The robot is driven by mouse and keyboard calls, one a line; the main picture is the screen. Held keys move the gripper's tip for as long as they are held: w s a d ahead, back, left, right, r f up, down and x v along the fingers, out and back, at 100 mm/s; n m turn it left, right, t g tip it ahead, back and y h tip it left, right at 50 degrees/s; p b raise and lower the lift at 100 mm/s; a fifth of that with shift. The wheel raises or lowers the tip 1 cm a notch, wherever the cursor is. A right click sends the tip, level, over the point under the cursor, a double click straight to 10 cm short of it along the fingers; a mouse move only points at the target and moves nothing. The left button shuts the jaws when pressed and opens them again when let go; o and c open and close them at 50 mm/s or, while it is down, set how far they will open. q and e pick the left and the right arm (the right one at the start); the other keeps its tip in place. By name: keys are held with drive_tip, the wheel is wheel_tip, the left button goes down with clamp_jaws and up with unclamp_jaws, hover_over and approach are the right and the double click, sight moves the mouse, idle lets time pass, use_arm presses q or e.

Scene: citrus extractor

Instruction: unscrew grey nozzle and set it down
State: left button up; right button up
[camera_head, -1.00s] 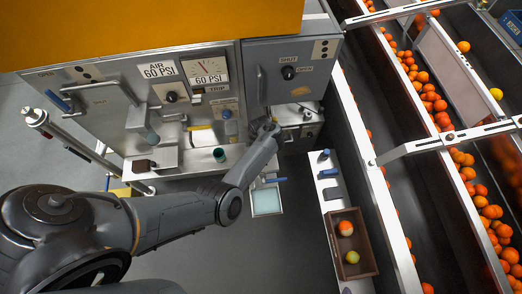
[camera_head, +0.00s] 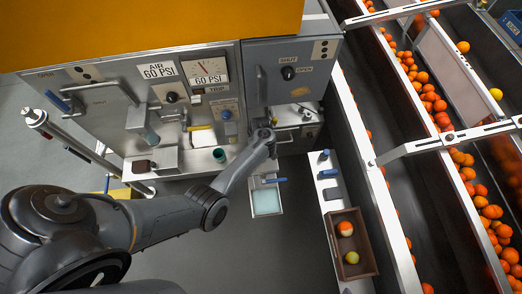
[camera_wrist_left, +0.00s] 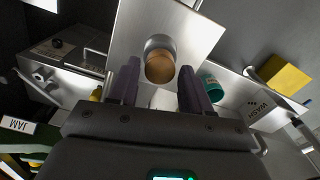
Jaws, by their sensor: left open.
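My left gripper (camera_head: 262,128) is at the front of the machine, below the grey door marked SHUT and OPEN. In the left wrist view the left gripper (camera_wrist_left: 158,76) has its two dark fingers apart. A short round grey part with a tan end face, which looks like the grey nozzle (camera_wrist_left: 159,64), shows between and just beyond the fingertips. It stands out from a bright metal plate (camera_wrist_left: 192,30). I cannot tell whether either finger touches it. In the head view the wrist hides this part. My right gripper is not in view.
A green cup (camera_head: 220,154) stands on the metal ledge, left of the gripper. A pale tray (camera_head: 266,202) lies below my forearm. A narrow shelf on the right holds a brown box (camera_head: 372,262) with two fruits. Conveyors with oranges (camera_head: 440,118) run farther right.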

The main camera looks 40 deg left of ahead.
use_arm(q)
drive_tip(key=shift+c, duration=0.4)
drive_tip(key=c, duration=0.5)
drive_tip(key=n, duration=0.6)
drive_tip(key=shift+d+r+n, duration=0.1)
drive_tip(key=shift+d+n, duration=0.05)
drive_tip(key=shift+n, duration=0.25)
drive_tip(key=n, duration=0.5)
drive_tip(key=shift+s, duration=0.1)
drive_tip(key=o, duration=0.6)
